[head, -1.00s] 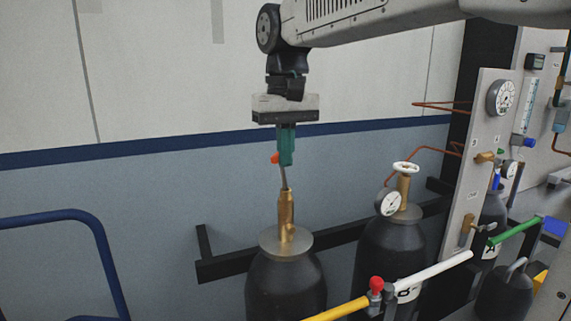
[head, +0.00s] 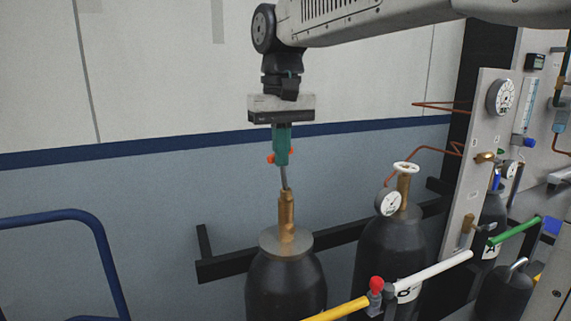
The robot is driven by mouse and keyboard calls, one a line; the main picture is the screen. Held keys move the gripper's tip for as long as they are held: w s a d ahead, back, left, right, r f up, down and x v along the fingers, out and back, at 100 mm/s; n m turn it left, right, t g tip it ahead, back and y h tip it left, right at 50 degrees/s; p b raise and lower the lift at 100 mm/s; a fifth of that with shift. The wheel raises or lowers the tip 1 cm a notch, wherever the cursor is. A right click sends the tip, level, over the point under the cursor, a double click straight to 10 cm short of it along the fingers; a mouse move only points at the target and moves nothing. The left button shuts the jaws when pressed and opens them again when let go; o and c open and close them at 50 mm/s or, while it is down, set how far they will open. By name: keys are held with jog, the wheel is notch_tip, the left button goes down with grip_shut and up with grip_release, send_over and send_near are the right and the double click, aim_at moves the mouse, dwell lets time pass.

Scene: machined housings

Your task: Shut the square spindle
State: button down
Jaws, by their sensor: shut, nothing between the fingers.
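A tall brass valve (head: 286,212) stands on the dark cylinder at lower centre. The square spindle at its top is too small to make out. A slim grey rod (head: 284,178) rises, slightly tilted, from the valve top to my gripper (head: 282,163). My gripper points down above the valve, its teal fingers shut. Small orange ends (head: 271,158) show on both sides of the fingers, apparently part of the same key-like piece as the rod. I cannot tell how the rod meets the fingers or the spindle.
A second dark cylinder (head: 374,258) with a white handwheel (head: 406,168) and a round gauge (head: 390,202) stands close on the right. A panel with gauges (head: 490,150) is further right. A yellow-handled lever (head: 338,308) is in front. A blue rail (head: 62,216) is at left.

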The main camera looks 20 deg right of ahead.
jog(key=shift+w+a, duration=0.55)
jog(key=shift+w, duration=0.3)
dwell(0.8)
jog(key=shift+s, duration=0.15)
notch_tip(320, 180, up, 8)
jog(key=shift+s+d, duration=0.2)
jog(key=shift+s, duration=0.1)
dwell(0.9)
jog(key=shift+w+f, duration=0.15)
jog(key=shift+w, duration=0.1)
jog(key=s+d+f, duration=0.3)
jog(key=s+f, duration=0.8)
jog(key=s, duration=0.1)
jog(key=s+d+f+t, duration=0.1)
jog(key=s+d+f, duration=0.2)
jog(key=s+f, duration=0.9)
jog(key=shift+d+f, duration=0.15)
jog(key=shift+f, duration=0.15)
